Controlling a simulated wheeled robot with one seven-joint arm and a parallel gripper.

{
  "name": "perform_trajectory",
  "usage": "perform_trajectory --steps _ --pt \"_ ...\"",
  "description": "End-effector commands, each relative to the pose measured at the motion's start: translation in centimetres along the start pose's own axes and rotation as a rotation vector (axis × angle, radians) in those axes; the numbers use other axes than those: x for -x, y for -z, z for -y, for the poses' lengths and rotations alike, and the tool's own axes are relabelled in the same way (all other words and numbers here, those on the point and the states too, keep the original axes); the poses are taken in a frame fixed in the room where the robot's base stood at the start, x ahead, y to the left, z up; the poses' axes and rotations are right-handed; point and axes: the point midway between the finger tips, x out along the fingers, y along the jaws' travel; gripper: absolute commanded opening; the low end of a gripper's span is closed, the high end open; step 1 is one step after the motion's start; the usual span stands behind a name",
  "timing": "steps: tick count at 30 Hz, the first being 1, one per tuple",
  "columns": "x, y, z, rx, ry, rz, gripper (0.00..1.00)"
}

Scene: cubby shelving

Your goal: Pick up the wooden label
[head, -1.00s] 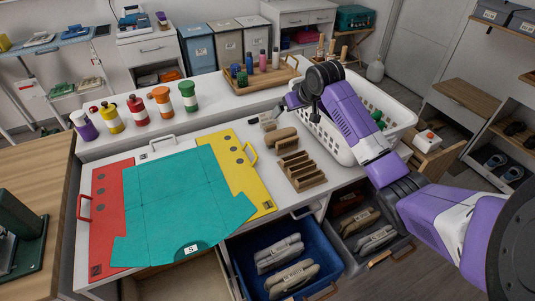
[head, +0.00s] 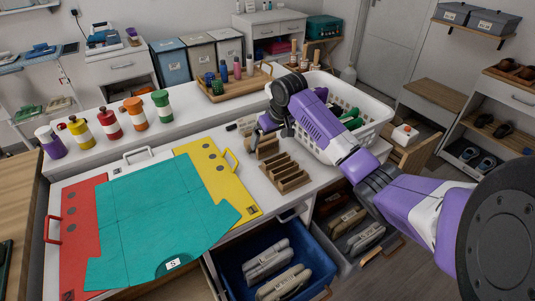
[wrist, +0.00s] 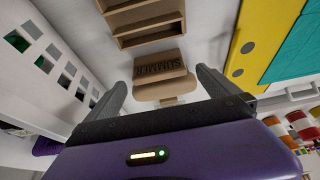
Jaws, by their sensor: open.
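The wooden label (wrist: 160,65) is a small light-brown block engraved "SUMMER", upside down in the wrist view. It stands on the white counter, between the wooden slotted rack and another rounded wooden piece (wrist: 165,88). In the head view, brown wood (head: 267,149) shows just below my gripper, where the label's lettering cannot be read. My gripper (wrist: 160,78) is open and empty. Its two fingers are to either side of the label in the wrist view, apart from it. In the head view my gripper (head: 264,126) hangs just over the counter by the label.
The slotted wooden rack (head: 286,172) stands close by the label. A white basket (head: 345,145) is to the right, behind my arm. A yellow panel (head: 218,178) and teal sheet (head: 150,215) lie left. An open drawer with a blue bin (head: 235,272) is below.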

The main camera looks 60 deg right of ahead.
Motion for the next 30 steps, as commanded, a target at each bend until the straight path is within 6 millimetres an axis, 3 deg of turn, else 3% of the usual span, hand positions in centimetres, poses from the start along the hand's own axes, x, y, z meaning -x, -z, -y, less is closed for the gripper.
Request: perform_trajectory --steps 1,9,22,30 --pt "-1.1 -0.1 -0.1 0.0 -0.001 -0.001 1.0" --pt "-3.4 0.0 -0.1 0.001 0.0 0.001 1.0" --pt "-3.8 0.2 -0.1 0.0 0.0 0.0 1.0" --pt "-3.8 0.2 -0.1 0.0 0.0 0.0 0.49"
